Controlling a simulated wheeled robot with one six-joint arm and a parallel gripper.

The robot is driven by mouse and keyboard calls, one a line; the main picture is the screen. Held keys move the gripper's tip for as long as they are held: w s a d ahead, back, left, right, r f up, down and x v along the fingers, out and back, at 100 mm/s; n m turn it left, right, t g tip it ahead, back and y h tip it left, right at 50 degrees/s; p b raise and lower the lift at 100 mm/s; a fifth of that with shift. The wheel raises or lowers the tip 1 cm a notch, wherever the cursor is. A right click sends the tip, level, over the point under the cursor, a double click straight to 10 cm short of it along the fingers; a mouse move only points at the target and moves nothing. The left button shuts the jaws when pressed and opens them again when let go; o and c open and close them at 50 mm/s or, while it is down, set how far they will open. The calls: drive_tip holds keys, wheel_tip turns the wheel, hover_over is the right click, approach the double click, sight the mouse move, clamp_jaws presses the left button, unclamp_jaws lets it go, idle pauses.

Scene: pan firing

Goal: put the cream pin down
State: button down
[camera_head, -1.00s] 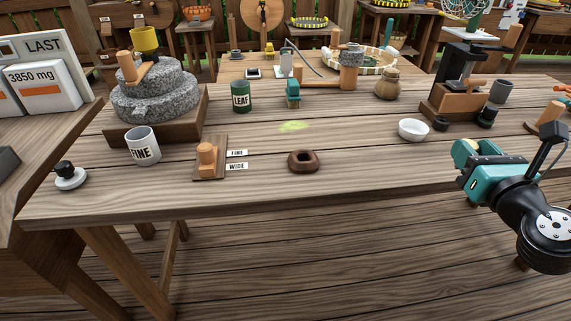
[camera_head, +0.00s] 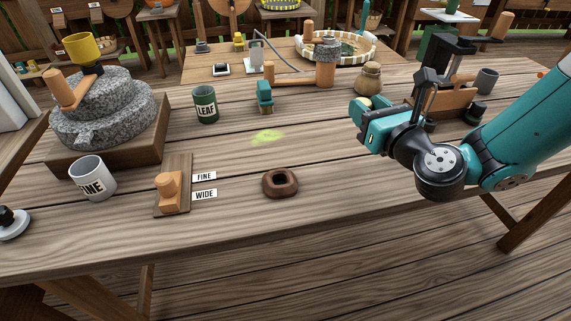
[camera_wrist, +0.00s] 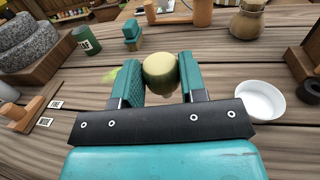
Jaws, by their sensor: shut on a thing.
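The cream pin (camera_wrist: 160,72) shows in the wrist view as a pale olive-cream, rounded piece between the two teal fingers. My gripper (camera_wrist: 160,80) is shut on it, with a finger against each side. In the head view my gripper (camera_head: 362,124) is above the right part of the wooden table (camera_head: 330,215), and the pin cannot be made out there. A wooden stand with a peg (camera_head: 170,192) sits at the table's front left beside labels FINE (camera_head: 204,176) and WIDE (camera_head: 204,194). A dark brown ring with a square hole (camera_head: 281,184) lies right of them.
A stone mill (camera_head: 100,110) and a white FINE cup (camera_head: 93,178) stand on the left. A green LEAF tin (camera_head: 206,104) and a clay jar (camera_head: 369,79) stand farther back. A white bowl (camera_wrist: 260,102) is right of my gripper. The middle of the table is mostly clear.

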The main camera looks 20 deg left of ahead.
drive_tip(key=s+a+r+n+g+y+p, duration=0.3)
drive_tip(key=s+a+r+p, duration=0.75)
drive_tip(key=s+a, duration=0.2)
drive_tip(key=f+b, duration=1.9)
drive_tip(key=f, duration=0.1)
drive_tip(key=shift+w+f, duration=0.15)
drive_tip(key=shift+w, duration=0.25)
drive_tip(key=c, duration=0.7)
unclamp_jaws()
